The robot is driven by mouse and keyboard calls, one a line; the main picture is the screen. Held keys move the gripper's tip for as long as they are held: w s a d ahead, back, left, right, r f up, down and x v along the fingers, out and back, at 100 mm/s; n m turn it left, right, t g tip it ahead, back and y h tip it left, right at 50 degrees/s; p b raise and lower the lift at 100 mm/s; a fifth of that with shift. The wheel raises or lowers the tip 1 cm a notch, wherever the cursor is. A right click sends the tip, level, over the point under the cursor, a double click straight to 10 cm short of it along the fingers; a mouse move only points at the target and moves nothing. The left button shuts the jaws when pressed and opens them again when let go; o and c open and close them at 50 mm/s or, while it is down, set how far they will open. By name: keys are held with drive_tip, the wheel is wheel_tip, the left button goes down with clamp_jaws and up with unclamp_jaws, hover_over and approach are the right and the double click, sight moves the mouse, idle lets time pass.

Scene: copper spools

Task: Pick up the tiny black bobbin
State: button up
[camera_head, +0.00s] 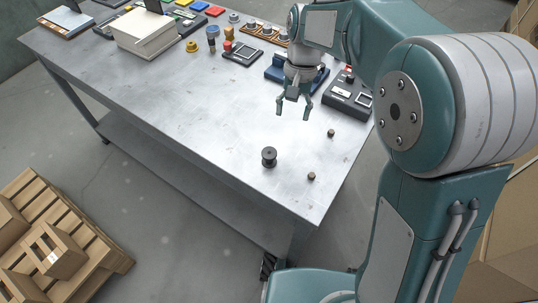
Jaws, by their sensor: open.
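A small black bobbin (269,157) stands upright on the metal table (200,115), close to its front edge. Two smaller dark brownish pieces lie to its right, one (311,176) near the table corner and one (331,133) farther back; they are too small to make out well. My gripper (294,113) is open and empty, pointing down above the table, behind and to the right of the black bobbin. Its fingers are apart and touch none of these pieces.
A black device (349,95) with buttons and a blue item (280,73) stand near my gripper. Wooden pallets (68,240) lie on the floor. The middle of the table is clear.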

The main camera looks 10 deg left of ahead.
drive_tip(key=g, duration=0.1)
approach(269, 150)
drive_tip(key=f, duration=0.1)
drive_tip(key=shift+g+h, duration=0.3)
drive_tip(key=x, duration=0.5)
drive_tip(key=shift+w+f, duration=0.25)
drive_tip(key=shift+f, duration=0.2)
drive_tip(key=x, duration=0.5)
drive_tip(key=shift+s+a, duration=0.2)
drive_tip(key=shift+s, duration=0.1)
drive_tip(key=shift+r, duration=0.1)
drive_tip(key=c, duration=0.8)
